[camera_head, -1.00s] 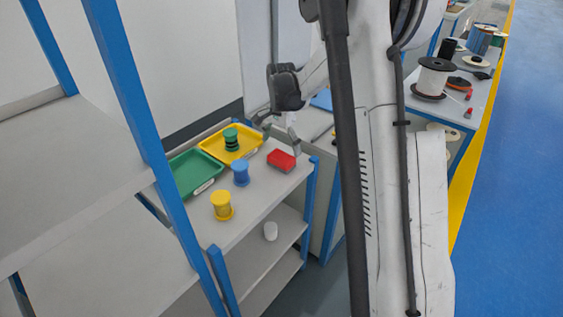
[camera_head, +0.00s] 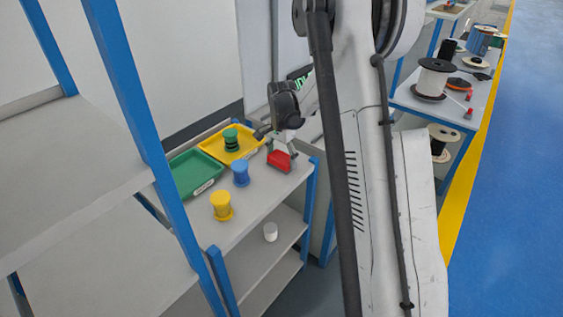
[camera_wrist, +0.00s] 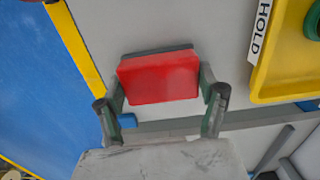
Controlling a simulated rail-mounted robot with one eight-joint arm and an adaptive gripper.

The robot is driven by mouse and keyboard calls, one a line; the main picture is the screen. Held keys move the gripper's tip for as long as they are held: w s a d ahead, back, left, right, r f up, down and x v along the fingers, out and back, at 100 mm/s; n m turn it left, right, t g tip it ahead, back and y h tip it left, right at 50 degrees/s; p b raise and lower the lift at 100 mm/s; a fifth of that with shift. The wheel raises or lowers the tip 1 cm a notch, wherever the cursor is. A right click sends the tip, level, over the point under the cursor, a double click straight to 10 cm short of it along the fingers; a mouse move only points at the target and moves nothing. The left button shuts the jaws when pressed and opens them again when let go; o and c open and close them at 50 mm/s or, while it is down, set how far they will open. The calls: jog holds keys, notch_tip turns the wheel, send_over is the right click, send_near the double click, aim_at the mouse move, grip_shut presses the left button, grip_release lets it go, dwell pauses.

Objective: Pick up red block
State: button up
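The red block (camera_head: 279,161) lies near the right end of the grey tabletop (camera_head: 237,216), in front of the yellow tray. My gripper (camera_head: 282,150) is right over it and hides part of its top in the head view. In the wrist view the red block (camera_wrist: 158,79) sits between the two fingers of my gripper (camera_wrist: 160,88), one on each side. The fingers are spread about the block's width, with a thin gap seeming to show on the right. Whether the left finger touches the block is hard to tell.
A yellow tray (camera_head: 251,149) with a green spool (camera_head: 231,140) stands behind the block. A green tray (camera_head: 201,187) is to its left. A blue spool (camera_head: 240,173) and a yellow spool (camera_head: 221,205) stand at the front.

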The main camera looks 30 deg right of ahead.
aim_at(282, 157)
jog(key=c, duration=0.5)
jog(key=shift+o, duration=0.2)
jog(key=shift+r, duration=0.15)
jog(key=shift+r, duration=0.6)
notch_tip(282, 157, up, 3)
jog(key=shift+r, duration=0.1)
jog(key=s+a+r, duration=0.2)
jog(key=a+r, duration=0.4)
jog(key=a, duration=0.5)
jog(key=shift+s+a+r+p, duration=0.15)
jog(key=shift+a+r+p, duration=0.05)
jog(key=shift+p, duration=0.25)
